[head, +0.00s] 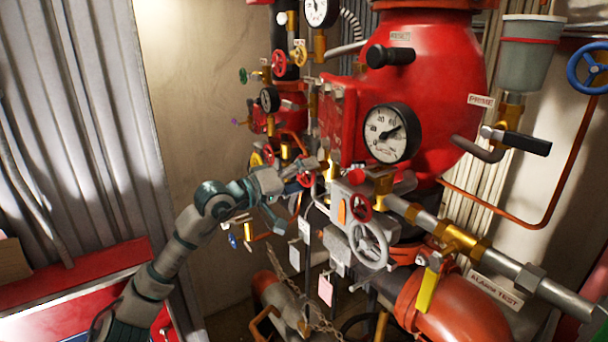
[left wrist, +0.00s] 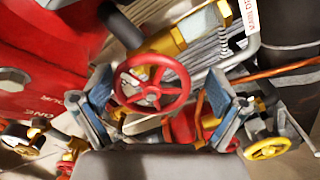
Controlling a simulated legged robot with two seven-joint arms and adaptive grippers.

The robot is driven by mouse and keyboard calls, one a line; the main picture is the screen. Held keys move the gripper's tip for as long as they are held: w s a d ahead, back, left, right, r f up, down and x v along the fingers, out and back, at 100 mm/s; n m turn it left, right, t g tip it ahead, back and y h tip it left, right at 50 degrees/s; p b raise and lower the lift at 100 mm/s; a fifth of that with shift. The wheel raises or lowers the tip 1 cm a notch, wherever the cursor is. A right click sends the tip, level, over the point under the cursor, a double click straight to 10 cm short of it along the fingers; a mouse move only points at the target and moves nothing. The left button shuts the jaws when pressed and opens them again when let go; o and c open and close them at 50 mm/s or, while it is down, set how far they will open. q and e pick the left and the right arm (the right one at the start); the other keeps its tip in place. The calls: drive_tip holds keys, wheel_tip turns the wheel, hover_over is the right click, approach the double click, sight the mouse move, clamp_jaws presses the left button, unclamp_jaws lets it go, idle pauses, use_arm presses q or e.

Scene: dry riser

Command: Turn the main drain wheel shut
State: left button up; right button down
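A red handwheel (left wrist: 152,91) faces the left wrist camera, in the middle of that view. A white label (left wrist: 251,14) above it at the top right seems to start with "MAIN DR", but its end is cut off. My left gripper (left wrist: 158,95) is open, with one blue-grey finger on each side of the wheel. I cannot tell whether the fingers touch the rim. In the head view my left gripper (head: 297,190) reaches in at the valve cluster, and the wheel there is mostly hidden. My right gripper is in neither view.
A large red valve body with a gauge (head: 391,133) stands above right. A yellow wheel (left wrist: 267,148) is close by my right-hand finger in the wrist view. Tags and a chain hang below.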

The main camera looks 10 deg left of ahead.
use_arm(q)
drive_tip(key=shift+w+a+r, duration=0.1)
drive_tip(key=shift+w, duration=0.05)
drive_tip(key=shift+s+a+r, duration=0.15)
drive_tip(key=shift+s, duration=0.05)
drive_tip(key=v, duration=1.1)
drive_tip(key=shift+a+f, duration=0.25)
drive_tip(key=shift+f, duration=0.05)
drive_tip(key=shift+s+d, duration=0.1)
